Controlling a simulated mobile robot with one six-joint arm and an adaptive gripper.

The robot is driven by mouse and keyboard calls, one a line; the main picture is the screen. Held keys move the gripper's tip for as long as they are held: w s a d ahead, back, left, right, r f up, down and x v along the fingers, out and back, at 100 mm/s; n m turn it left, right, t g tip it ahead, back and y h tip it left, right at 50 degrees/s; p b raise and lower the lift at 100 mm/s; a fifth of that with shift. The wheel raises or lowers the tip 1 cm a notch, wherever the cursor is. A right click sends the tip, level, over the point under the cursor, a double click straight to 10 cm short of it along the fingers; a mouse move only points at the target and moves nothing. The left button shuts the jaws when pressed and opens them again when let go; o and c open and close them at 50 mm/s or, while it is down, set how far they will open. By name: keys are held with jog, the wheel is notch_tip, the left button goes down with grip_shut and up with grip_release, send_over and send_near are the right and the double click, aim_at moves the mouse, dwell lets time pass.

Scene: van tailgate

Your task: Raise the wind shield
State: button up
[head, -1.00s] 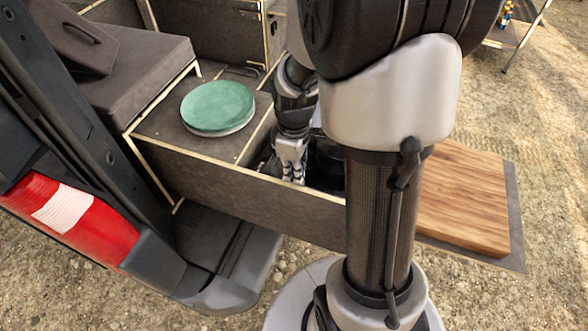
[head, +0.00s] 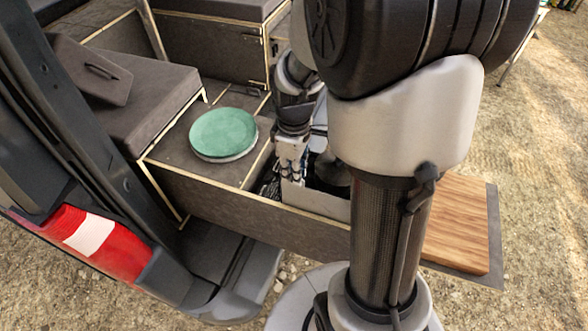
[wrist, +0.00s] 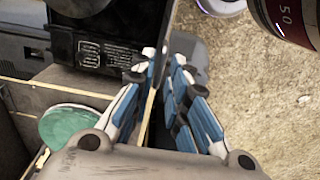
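The wind shield (head: 318,203) is a pale grey flat panel. In the head view it stands just inside the front wall of the open drawer box, its upper part showing above the rim. My gripper (head: 291,178) points down at the panel's left end. In the wrist view my gripper's blue-and-white fingers (wrist: 165,68) come close together, with a thin edge of the shield (wrist: 166,40) between the tips. The dark stove (wrist: 103,45) with slotted vents lies left of the fingers. My arm hides the panel's right end in the head view.
A green plate stack (head: 223,133) sits on the drawer's left top. A wooden board (head: 456,225) extends right of my arm. A red-and-white tail light (head: 95,240) is at lower left. A dark red cylinder (wrist: 290,20) fills the wrist view's upper right corner.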

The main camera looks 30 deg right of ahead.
jog(key=shift+o, duration=0.8)
notch_tip(320, 180, up, 12)
dwell(0.4)
